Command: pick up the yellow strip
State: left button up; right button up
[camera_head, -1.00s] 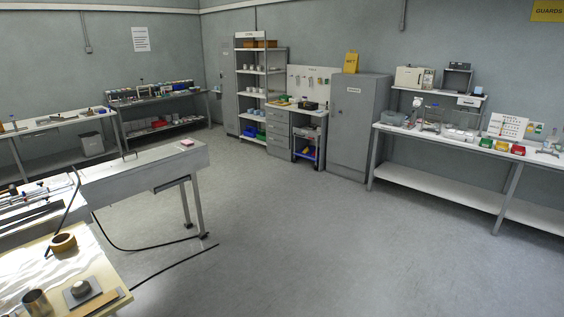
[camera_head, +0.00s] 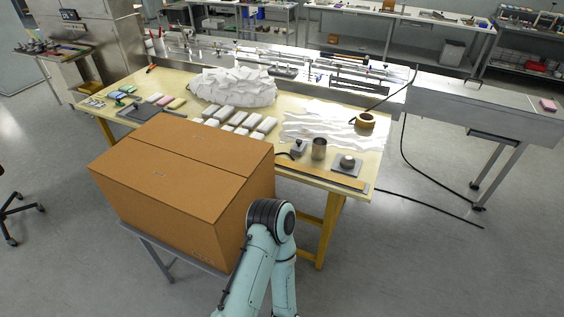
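A small yellow strip (camera_head: 177,103) lies on the left part of the wooden worktable (camera_head: 372,172), at the right end of a row of small coloured pieces. It is too small to make out in detail. A teal link of one of my arms rises from the bottom middle, in front of a large cardboard box. Neither of my grippers shows in this view, so whether they are open or shut is hidden.
The closed cardboard box (camera_head: 175,180) stands in front of the table and blocks the near left side. White blocks (camera_head: 240,120), a white heap (camera_head: 235,87), a metal cup (camera_head: 319,149) and a tape roll (camera_head: 365,121) are on the table. Floor at right is mostly clear.

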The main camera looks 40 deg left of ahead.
aim_at(345, 181)
jog(key=i+u, duration=0.1)
jog(key=u, duration=0.3)
jog(key=i+l+u, duration=0.1)
jog(key=u, duration=0.3)
jog(key=i+l+u, duration=0.1)
jog(key=u, duration=0.3)
jog(key=i+l+u, duration=0.1)
jog(key=u, duration=0.3)
jog(key=i+l+u, duration=0.1)
jog(key=l+u, duration=0.15)
jog(key=u, duration=0.15)
jog(key=i+l+u, duration=0.1)
jog(key=l+u, duration=0.15)
jog(key=u, duration=0.2)
jog(key=l+u, duration=0.4)
jog(key=i+j, duration=0.05)
jog(key=j, duration=0.05)
